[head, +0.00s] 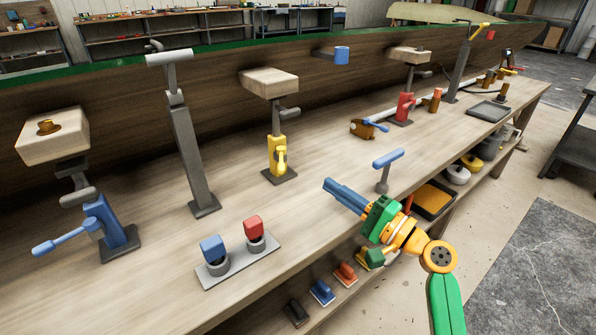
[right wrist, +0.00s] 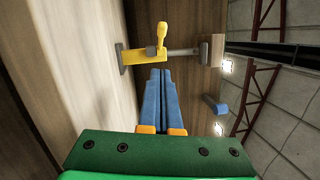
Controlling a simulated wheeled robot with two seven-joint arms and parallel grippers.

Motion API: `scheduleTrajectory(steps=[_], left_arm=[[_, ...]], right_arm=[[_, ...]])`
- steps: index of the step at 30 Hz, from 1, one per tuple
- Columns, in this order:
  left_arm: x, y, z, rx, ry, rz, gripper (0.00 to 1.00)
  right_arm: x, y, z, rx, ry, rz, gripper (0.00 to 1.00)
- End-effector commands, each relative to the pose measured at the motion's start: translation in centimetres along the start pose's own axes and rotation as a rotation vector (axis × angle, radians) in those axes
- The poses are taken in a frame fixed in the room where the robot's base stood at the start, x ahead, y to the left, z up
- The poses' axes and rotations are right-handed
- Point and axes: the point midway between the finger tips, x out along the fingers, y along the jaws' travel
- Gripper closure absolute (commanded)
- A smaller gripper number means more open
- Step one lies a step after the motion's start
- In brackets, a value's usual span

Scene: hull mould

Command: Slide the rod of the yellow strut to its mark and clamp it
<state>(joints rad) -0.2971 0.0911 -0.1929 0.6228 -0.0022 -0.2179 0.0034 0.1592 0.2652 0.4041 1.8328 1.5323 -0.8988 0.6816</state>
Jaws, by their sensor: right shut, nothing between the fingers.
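The yellow strut (head: 277,152) stands upright on a dark foot on the workbench, against the hull side. Its grey rod (head: 275,118) rises out of the yellow sleeve to a pale wooden block (head: 268,83). A yellow clamp handle (head: 281,160) sits on the sleeve. In the right wrist view the strut (right wrist: 140,57) lies sideways, with the handle (right wrist: 162,33) and rod (right wrist: 184,51) visible. I cannot make out a mark on the rod. My right gripper (head: 328,184) is shut and empty, apart from the strut, to its right and nearer the bench's front edge. My left gripper is not in view.
A blue strut (head: 116,224) and a grey post (head: 190,155) stand to the left, a red strut (head: 404,105) to the right. A small blue-topped stand (head: 387,160) is near my right gripper. A grey plate (head: 238,262) holds blue and red pieces in front.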

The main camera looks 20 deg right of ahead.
Motion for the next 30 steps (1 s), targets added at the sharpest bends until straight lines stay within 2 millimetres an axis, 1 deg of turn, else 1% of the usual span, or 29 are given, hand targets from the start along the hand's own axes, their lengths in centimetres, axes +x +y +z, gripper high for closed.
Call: scheduleTrajectory(steps=[1,6,9,12,16,25,30], left_arm=[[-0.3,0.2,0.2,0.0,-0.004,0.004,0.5],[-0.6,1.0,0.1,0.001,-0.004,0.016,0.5],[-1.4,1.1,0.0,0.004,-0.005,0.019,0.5],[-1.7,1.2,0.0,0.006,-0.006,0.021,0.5],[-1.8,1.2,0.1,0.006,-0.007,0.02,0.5],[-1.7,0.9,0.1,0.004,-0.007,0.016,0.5],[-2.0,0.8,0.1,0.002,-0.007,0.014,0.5]], right_arm=[[1.1,-0.2,0.0,0.002,-0.002,-0.003,1.0],[4.7,-0.2,0.1,0.001,-0.002,-0.001,1.0],[5.8,-0.3,1.5,0.002,-0.002,-0.001,1.0],[6.6,-0.2,2.3,0.002,-0.001,0.0,1.0],[7.1,0.0,2.8,0.001,0.0,0.001,1.0],[7.2,0.1,2.8,0.0,0.001,0.001,1.0],[7.4,0.0,3.1,0.0,0.008,0.0,1.0]])
